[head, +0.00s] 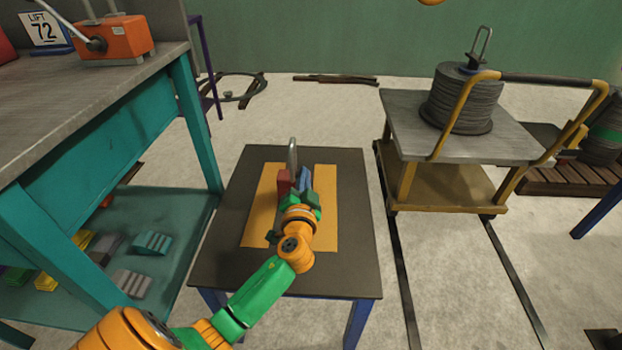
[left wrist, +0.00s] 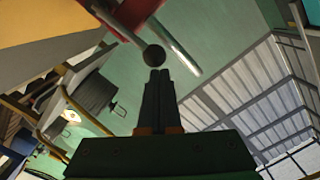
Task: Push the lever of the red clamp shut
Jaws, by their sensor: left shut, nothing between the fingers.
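The red clamp (head: 283,182) stands on the yellow mat of the small dark-topped table, and its grey metal lever (head: 292,155) points up. A blue piece (head: 304,178) shows just right of the clamp; I cannot tell what it belongs to. My left gripper (head: 306,190) is close to the clamp on its near right side, shut and empty. In the left wrist view the shut fingers (left wrist: 157,80) point at a dark round knob (left wrist: 153,55), with metal bars and a red part (left wrist: 130,18) above. Whether they touch is unclear. My right gripper is out of view.
A teal workbench (head: 100,110) stands close on the left, with an orange box (head: 115,38) on top and several blocks on its lower shelf. A yellow-handled cart (head: 400,110) with a cable reel (head: 462,100) stands to the right.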

